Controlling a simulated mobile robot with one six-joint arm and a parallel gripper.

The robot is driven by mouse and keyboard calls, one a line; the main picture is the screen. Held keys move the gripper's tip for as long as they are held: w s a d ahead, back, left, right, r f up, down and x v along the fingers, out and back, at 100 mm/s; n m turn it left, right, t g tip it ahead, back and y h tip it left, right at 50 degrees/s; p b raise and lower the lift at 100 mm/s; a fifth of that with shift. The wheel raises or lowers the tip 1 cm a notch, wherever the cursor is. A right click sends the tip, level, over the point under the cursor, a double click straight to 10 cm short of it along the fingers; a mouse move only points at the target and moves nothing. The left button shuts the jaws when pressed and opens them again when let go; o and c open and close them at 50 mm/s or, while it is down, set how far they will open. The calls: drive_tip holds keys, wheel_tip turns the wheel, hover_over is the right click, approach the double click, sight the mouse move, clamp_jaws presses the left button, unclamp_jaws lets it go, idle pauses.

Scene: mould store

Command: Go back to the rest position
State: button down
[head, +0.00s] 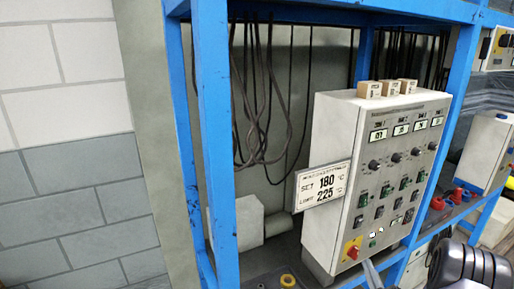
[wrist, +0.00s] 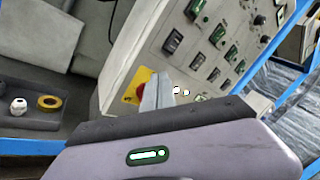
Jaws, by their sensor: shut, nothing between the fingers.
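My gripper (wrist: 157,92) shows in the wrist view as pale grey fingers, closed together with nothing held. It appears in front of the lower part of a grey control cabinet (head: 341,139), beside a red knob on a yellow plate (wrist: 135,86). In the head view the fingertips (head: 371,272) show at the bottom edge, below the same red and yellow switch (head: 352,249). Whether the fingers touch the panel, I cannot tell. The cabinet also shows tilted in the wrist view (wrist: 160,38), with rows of green and black switches.
The cabinet stands in a blue rack (head: 216,130) with dark cables (head: 262,100) hanging behind. A sign reading 180 and 225 (head: 324,186) is at its left side. Small boxes (head: 370,90) sit on top. A yellow ring (wrist: 49,102) and white nut (wrist: 18,106) lie on the shelf.

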drive_tip(key=w+a+r+n+g+y, duration=0.1)
drive_tip(key=a+r+n+g+y, duration=0.1)
drive_tip(key=a+r+n+y, duration=0.7)
drive_tip(key=s+a+r+n+g+y, duration=0.2)
drive_tip(key=s+a+r+g+y, duration=0.15)
drive_tip(key=a, duration=0.55)
drive_tip(key=s+a+r+n+g+y, duration=0.25)
drive_tip(key=a+r+g, duration=0.2)
drive_tip(key=a, duration=0.45)
drive_tip(key=s+a+r+n+g+h, duration=0.1)
drive_tip(key=s+a+n+g, duration=0.25)
drive_tip(key=s, duration=0.35)
drive_tip(key=s+a+r+n+g+h, duration=0.1)
drive_tip(key=s+a+n+g+h, duration=0.1)
drive_tip(key=s+a+g, duration=0.4)
drive_tip(key=s+d+n+t+h, duration=0.3)
drive_tip(key=s+d+t+h, duration=0.2)
drive_tip(key=s+d+h, duration=0.4)
drive_tip(key=shift+s+d+r+n+t, duration=0.4)
drive_tip(key=shift+s+d, duration=0.1)
drive_tip(key=shift+s, duration=0.35)
